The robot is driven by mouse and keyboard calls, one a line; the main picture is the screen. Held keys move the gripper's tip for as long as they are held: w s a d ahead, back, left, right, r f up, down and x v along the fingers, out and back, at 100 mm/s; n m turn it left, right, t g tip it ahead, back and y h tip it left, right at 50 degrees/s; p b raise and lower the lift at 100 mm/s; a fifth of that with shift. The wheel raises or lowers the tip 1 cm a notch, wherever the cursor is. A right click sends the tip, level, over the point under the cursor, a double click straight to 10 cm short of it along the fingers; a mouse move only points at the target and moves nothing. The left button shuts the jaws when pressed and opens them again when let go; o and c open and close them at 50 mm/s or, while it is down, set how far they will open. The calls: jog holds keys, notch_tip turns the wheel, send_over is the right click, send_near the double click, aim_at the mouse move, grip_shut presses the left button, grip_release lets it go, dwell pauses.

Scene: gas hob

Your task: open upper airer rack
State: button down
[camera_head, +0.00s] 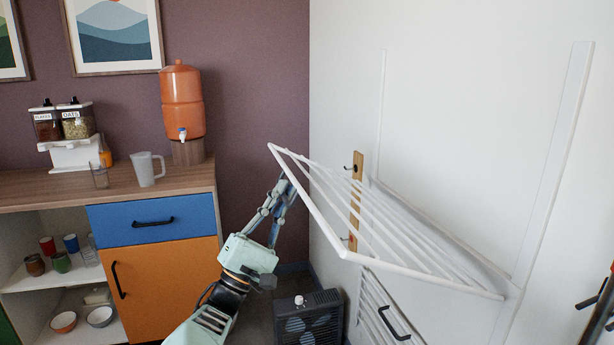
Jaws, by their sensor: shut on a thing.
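The upper airer rack (317,209) is a white frame with several bars. It is swung out from the white wall and slopes down toward its wall side, with its front bar raised. My gripper (284,182) reaches up from below and is shut on the front bar near its far left end. The fingertips are partly hidden behind that bar. A white wall frame (566,130) stands upright behind the rack. A lower rack (375,308) with a black handle (394,323) lies close to the wall below.
A wooden-topped cabinet (150,185) stands at the left, with a jug (147,169) and an orange dispenser (182,105) on top. A dark heater-like box (308,318) stands on the floor beside my arm. A wooden hook strip (355,200) is on the wall behind the rack.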

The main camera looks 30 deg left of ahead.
notch_tip(320, 180, down, 16)
jog(key=s+a+b, duration=0.1)
jog(key=s+b, duration=0.1)
jog(key=b, duration=0.3)
jog(key=shift+a+r+b, duration=0.25)
jog(key=shift+a+b, duration=0.15)
jog(key=c, duration=2)
grip_release()
jog(key=shift+c, duration=0.2)
jog(key=shift+f, duration=0.1)
jog(key=v, duration=1.2)
jog(key=shift+w+d, duration=0.1)
